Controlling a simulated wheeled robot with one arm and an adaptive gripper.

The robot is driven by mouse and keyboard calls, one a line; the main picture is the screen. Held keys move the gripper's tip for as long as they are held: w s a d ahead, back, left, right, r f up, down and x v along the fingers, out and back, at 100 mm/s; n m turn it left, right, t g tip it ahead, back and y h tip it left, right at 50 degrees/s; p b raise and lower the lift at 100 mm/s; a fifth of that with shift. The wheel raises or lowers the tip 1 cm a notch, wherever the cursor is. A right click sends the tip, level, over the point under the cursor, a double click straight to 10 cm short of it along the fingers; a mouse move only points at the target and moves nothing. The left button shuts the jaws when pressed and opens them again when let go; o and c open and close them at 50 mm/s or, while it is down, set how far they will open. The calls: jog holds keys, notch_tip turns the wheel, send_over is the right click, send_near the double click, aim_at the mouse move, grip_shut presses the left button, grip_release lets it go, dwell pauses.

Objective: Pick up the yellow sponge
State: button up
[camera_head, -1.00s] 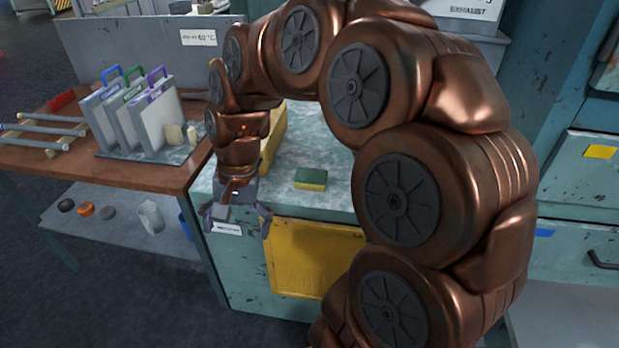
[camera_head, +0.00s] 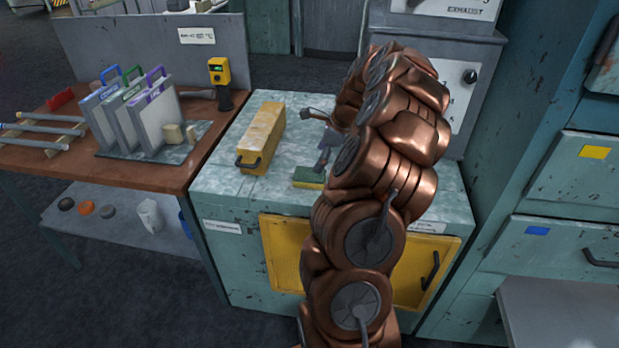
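The yellow sponge (camera_head: 308,178) has a green top layer. It lies flat on the grey mottled worktop (camera_head: 226,179), near the front edge and just left of my arm. My gripper (camera_head: 323,165) is mostly hidden behind my arm. A grey part of it shows just above and behind the sponge's right side. I cannot tell whether it touches the sponge or how its fingers stand.
A long yellow box (camera_head: 262,136) with a dark handle lies left of the sponge. The brown table (camera_head: 120,177) at left holds upright panels and glass tubes. A grey exhaust unit (camera_head: 458,70) stands at back right.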

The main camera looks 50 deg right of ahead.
aim_at(311, 174)
jog(key=shift+d+f, duration=0.25)
jog(key=shift+p+x, duration=1.55)
jog(key=shift+x, duration=2.15)
jog(key=shift+w, duration=0.15)
jog(key=c, duration=0.8)
